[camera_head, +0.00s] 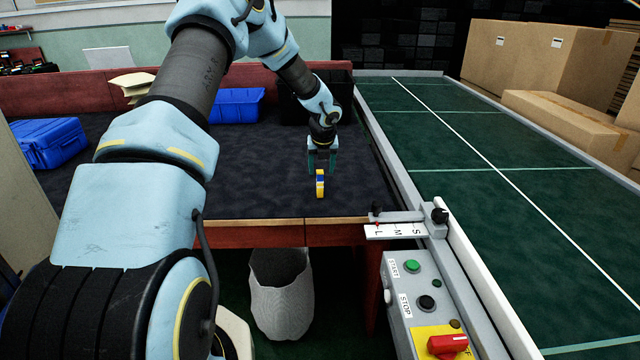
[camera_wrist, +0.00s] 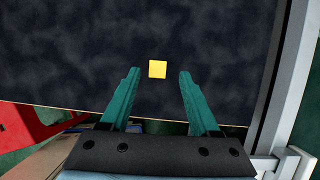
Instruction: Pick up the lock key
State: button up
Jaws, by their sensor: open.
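The lock key looks like a small yellow and blue piece (camera_head: 320,183) standing on the dark table top (camera_head: 240,190), near its front edge in the head view. In the wrist view its top shows as a yellow square (camera_wrist: 157,69). My gripper (camera_head: 322,166) is open and empty, pointing down just above and behind the key in the head view. In the wrist view the two teal fingers (camera_wrist: 158,75) spread to either side of the yellow square, which lies between and slightly beyond their tips. I see no contact. The gap in height is hard to judge.
Blue bins (camera_head: 236,106) (camera_head: 48,142) stand at the back and left of the table. The green conveyor (camera_head: 480,180) with its grey rail runs along the right. A control box (camera_head: 425,290) with buttons stands at the front right. The cloth around the key is clear.

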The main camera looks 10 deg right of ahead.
aim_at(320, 172)
jog(key=p+x, duration=0.1)
jog(key=x, duration=0.4)
jog(key=shift+a, duration=0.2)
grip_shut()
dwell(0.3)
